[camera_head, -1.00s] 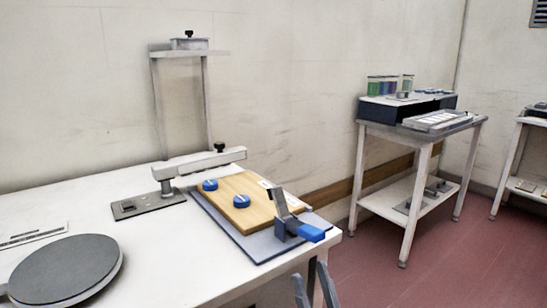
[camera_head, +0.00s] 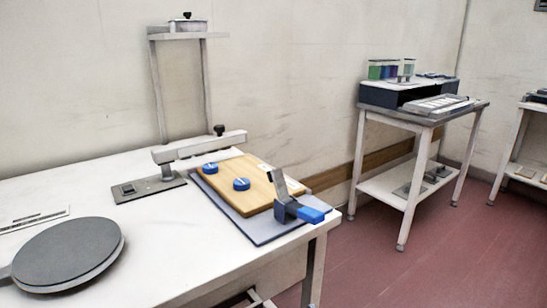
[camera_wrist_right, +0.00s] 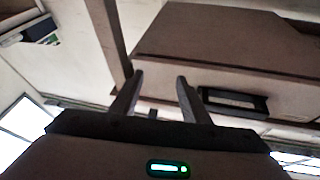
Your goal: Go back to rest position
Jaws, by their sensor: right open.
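My right gripper (camera_wrist_right: 158,77) shows in the right wrist view with its two fingers apart and nothing between them. Behind its fingertips is a large brown box-like body (camera_wrist_right: 215,45) with a dark-framed slot (camera_wrist_right: 233,102); how far off it is I cannot tell. No gripper can be made out in the head view. My left gripper is not in view.
A white table (camera_head: 160,240) holds a round grey plate (camera_head: 68,252), a pivoting arm fixture (camera_head: 200,148), and a wooden board (camera_head: 240,172) with blue knobs beside a blue-handled clamp (camera_head: 300,210). A second stand (camera_head: 405,190) is at the right. Red floor (camera_head: 440,260) lies open between.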

